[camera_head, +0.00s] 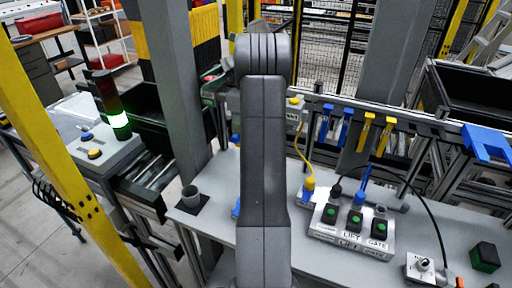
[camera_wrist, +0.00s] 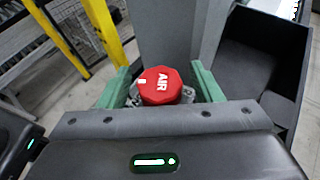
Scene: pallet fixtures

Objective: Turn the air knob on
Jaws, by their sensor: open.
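The air knob (camera_wrist: 161,86) is red and round, with white "AIR" lettering and a short white mark at its left edge. It sits on a metal fitting in front of a grey post (camera_wrist: 171,30). My gripper (camera_wrist: 161,74) is open, its two green fingers on either side of the knob with a gap at each side. In the head view a small red patch (camera_head: 209,77), seemingly the knob, shows beside the post (camera_head: 175,80), next to green parts that look like my fingers. My arm hides part of that area.
A workbench (camera_head: 330,268) holds a switch box (camera_head: 350,240) with green buttons and cables. A lit signal tower (camera_head: 112,105) stands at left. A yellow post (camera_head: 62,150) is at left. A dark bin (camera_wrist: 262,65) lies right of the grey post in the wrist view.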

